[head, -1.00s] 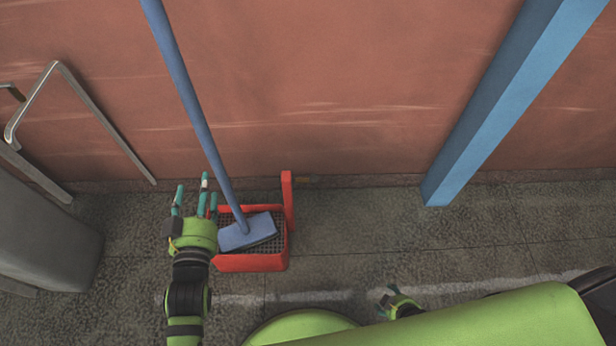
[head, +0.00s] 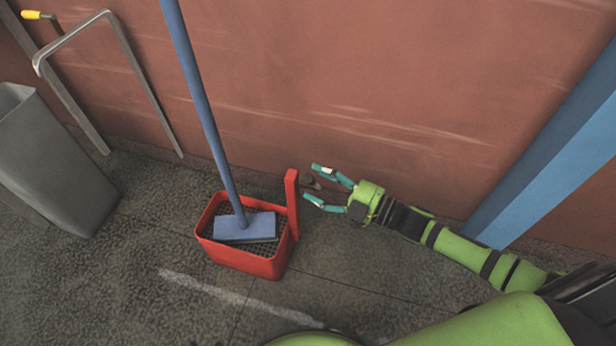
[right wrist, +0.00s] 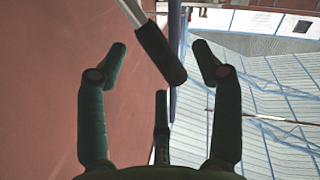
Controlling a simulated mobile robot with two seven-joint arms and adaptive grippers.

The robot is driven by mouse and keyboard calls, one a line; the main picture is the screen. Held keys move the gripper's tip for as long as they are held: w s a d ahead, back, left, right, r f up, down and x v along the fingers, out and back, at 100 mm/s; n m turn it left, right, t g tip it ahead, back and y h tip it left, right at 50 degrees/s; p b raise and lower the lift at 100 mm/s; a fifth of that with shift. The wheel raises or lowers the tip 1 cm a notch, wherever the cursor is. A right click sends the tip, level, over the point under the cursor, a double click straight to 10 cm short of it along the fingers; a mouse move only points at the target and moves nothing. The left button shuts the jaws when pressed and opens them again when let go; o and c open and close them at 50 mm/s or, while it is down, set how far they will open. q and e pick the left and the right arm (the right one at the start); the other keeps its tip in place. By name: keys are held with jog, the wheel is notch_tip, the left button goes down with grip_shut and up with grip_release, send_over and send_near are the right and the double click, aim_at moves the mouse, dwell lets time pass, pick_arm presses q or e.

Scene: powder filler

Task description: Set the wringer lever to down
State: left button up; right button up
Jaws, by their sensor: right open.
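A red mop bucket (head: 248,262) stands on the floor by the wall, with a tall red post (head: 292,205) at its right side. A short dark grip (head: 311,181), seemingly the wringer lever's, shows just right of the post top. In the right wrist view, the dark grip (right wrist: 161,56) on a metal shaft (right wrist: 131,12) lies between the fingertips, with gaps to both. My right gripper (head: 314,184) is open and points left at the post. It also shows in the right wrist view (right wrist: 160,52). My left gripper is out of view.
A mop with a blue handle (head: 205,105) and blue head (head: 243,226) rests in the bucket against the wall. A grey bin (head: 55,165) and a metal frame (head: 135,70) are at left. A blue pillar (head: 560,145) stands at right. Floor before the bucket is clear.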

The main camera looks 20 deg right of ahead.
jog(key=shift+x, duration=1.5)
grip_shut()
jog(key=shift+s+f, duration=0.15)
